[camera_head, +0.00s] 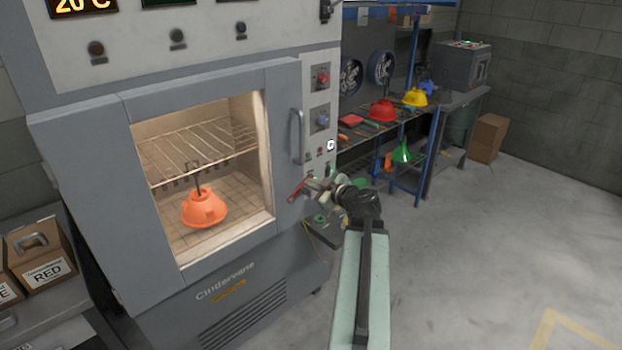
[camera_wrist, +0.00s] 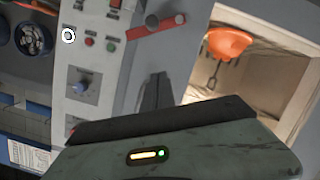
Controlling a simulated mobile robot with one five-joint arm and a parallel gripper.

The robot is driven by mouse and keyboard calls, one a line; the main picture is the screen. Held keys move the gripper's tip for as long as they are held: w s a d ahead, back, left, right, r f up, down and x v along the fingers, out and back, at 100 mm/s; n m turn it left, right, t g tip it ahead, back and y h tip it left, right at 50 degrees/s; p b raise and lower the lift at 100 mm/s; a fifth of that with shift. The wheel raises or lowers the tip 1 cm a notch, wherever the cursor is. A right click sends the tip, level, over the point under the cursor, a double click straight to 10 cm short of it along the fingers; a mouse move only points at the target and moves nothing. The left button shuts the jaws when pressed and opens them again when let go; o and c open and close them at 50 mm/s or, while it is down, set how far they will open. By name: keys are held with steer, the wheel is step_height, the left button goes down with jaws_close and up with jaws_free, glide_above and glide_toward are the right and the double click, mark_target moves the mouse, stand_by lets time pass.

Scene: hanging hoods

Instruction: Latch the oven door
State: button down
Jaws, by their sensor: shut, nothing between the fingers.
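The oven door (camera_head: 85,140) is grey with a lit window and looks shut against the oven front; I cannot tell whether it is latched. Its vertical handle (camera_head: 297,137) is on the right side. A red latch lever (camera_head: 296,190) sits low at the door's right edge and slants; it also shows in the wrist view (camera_wrist: 155,26). My gripper (camera_head: 312,182) is shut and empty, just right of the lever. In the wrist view its fingers (camera_wrist: 157,92) point toward the oven front, below the lever. Whether they touch the lever is unclear.
An orange hood (camera_head: 204,208) hangs inside the oven below a wire rack (camera_head: 195,150). A control panel (camera_head: 320,95) with knobs is right of the door. Behind stands a workbench (camera_head: 380,130) with coloured hoods. Boxes (camera_head: 45,250) stand at left. Floor at right is clear.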

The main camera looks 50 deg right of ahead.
steer(key=s+d+r+h, duration=0.1)
steer(key=s+d, duration=0.1)
steer(key=d, duration=0.1)
steer(key=b, duration=0.2)
glide_toward(303, 175)
steer(key=w, duration=0.1)
steer(key=w+r, duration=0.1)
steer(key=w, duration=0.3)
steer(key=shift+w+a+r, duration=0.15)
steer(key=shift+a+r, duration=0.25)
steer(key=f+b, duration=0.1)
steer(key=d+f+b, duration=0.1)
steer(key=f+b, duration=0.1)
steer(key=shift+w+d, duration=0.2)
steer(key=shift+w, duration=0.15)
steer(key=shift+d+f+b, duration=0.3)
steer(key=shift+d+b, duration=0.05)
steer(key=shift+s, duration=0.1)
steer(key=shift+r, duration=0.15)
